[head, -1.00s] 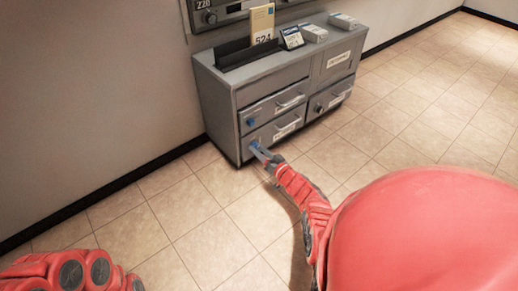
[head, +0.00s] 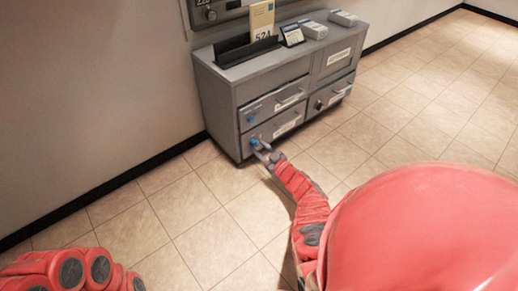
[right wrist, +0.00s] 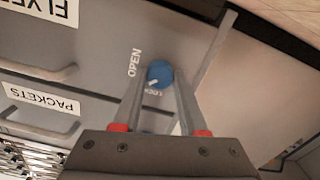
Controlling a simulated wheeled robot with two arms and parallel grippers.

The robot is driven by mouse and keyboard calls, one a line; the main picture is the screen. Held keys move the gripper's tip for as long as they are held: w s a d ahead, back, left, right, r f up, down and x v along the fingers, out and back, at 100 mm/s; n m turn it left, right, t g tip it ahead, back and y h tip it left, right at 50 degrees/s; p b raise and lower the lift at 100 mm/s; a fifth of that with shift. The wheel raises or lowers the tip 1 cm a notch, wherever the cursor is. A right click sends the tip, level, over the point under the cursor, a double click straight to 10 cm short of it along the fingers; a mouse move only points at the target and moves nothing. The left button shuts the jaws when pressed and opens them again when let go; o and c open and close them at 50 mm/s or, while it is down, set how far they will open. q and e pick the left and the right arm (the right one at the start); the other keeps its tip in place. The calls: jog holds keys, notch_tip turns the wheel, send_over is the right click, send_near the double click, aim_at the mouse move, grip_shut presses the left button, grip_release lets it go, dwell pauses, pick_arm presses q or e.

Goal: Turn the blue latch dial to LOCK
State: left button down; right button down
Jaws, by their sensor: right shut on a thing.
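A blue latch dial (head: 255,144) sits at the left end of the cabinet's lower left drawer. It shows larger in the right wrist view (right wrist: 160,73), with OPEN and LOCK printed beside it. Its white mark points down-left in that view, close to the LOCK word. My right gripper (head: 261,149) is at this dial. In the right wrist view its two fingers (right wrist: 158,85) lie on either side of the dial, shut on it. Part of the dial's lower edge and lettering is crowded by the fingers. My left gripper is out of view; only its red arm shows.
Another blue dial (head: 250,118) is on the upper left drawer. The grey cabinet (head: 222,105) also has drawer handles, a dark knob (head: 319,105), and a tray, cards and boxes on top. The tiled floor (head: 170,215) in front is clear.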

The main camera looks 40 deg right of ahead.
jog(key=n+b, duration=0.1)
jog(key=n, duration=0.3)
jog(key=shift+f+n+b, duration=0.2)
jog(key=shift+n+b, duration=0.1)
jog(key=shift+b, duration=0.05)
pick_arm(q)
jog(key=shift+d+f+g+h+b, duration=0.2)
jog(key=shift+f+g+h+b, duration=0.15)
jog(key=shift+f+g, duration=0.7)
pick_arm(e)
jog(key=shift+r+n, duration=0.2)
jog(key=shift+n, duration=1.8)
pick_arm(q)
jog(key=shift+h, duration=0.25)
pick_arm(e)
jog(key=shift+c, duration=2.2)
grip_release()
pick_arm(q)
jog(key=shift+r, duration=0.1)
